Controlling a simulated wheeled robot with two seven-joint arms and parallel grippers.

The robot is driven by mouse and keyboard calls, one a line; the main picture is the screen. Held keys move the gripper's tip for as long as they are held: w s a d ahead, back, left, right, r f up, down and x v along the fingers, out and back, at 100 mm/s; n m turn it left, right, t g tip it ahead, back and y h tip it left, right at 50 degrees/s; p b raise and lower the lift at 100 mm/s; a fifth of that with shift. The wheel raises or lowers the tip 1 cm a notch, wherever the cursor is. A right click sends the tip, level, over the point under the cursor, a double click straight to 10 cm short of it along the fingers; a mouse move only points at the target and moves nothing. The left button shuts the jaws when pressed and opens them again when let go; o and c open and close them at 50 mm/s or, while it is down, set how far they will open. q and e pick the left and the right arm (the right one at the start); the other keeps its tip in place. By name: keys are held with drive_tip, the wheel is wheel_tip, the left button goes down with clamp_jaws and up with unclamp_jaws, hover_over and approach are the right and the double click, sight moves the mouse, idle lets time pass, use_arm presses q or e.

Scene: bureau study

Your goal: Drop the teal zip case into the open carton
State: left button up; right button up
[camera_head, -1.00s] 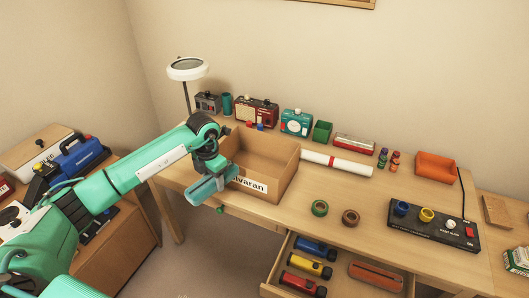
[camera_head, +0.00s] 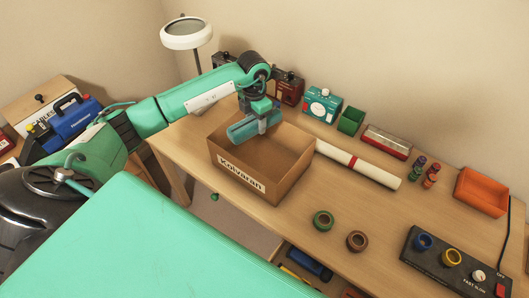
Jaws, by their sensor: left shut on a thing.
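The open carton (camera_head: 290,182) is a brown cardboard box with a white label on its front, standing on the wooden desk. The teal zip case (camera_head: 243,131) is a rounded, long shape held over the left part of the carton's opening. My left gripper (camera_head: 263,121) comes in from the left and points down, shut on the case. The case looks above the rim level; the exact gap cannot be told. The arm hides part of the desk's back. My right gripper is not in view.
A white paper roll (camera_head: 365,167) with a red band lies right of the carton. A lamp (camera_head: 188,36) stands behind. An orange tray (camera_head: 482,191) and a black control box (camera_head: 452,262) are at right.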

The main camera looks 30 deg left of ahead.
use_arm(q)
wheel_tip(320, 180, down, 5)
drive_tip(key=shift+f+b, duration=0.2)
drive_tip(key=shift+b, duration=1)
drive_tip(key=o, duration=1.1)
drive_tip(key=shift+r, duration=0.5)
wheel_tip(320, 180, up, 13)
drive_tip(key=b, duration=0.3)
drive_tip(key=shift+f, duration=0.1)
